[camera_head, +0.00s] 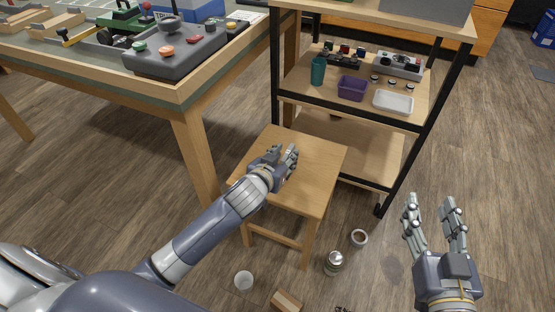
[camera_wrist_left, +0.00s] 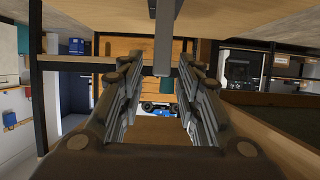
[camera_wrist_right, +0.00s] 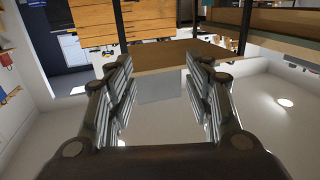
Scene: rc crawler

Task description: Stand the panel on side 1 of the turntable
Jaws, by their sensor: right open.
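I cannot pick out the panel or a turntable with certainty in any view. My left gripper (camera_head: 283,154) is above the wooden stool (camera_head: 318,163) in the head view, its fingers apart with nothing seen between them. The left wrist view shows the same open fingers (camera_wrist_left: 158,80). My right gripper (camera_head: 431,205) is open and empty over the floor, right of the stool. In the right wrist view its fingers (camera_wrist_right: 163,82) are apart, with a plain grey rectangle (camera_wrist_right: 160,88) in the background beyond them; I cannot tell what it is.
A worktable (camera_head: 185,97) with a grey button box (camera_head: 175,52) stands at left. A black-posted shelf holds a teal cup (camera_head: 318,71), a purple bin (camera_head: 352,88) and a white tray (camera_head: 393,101).

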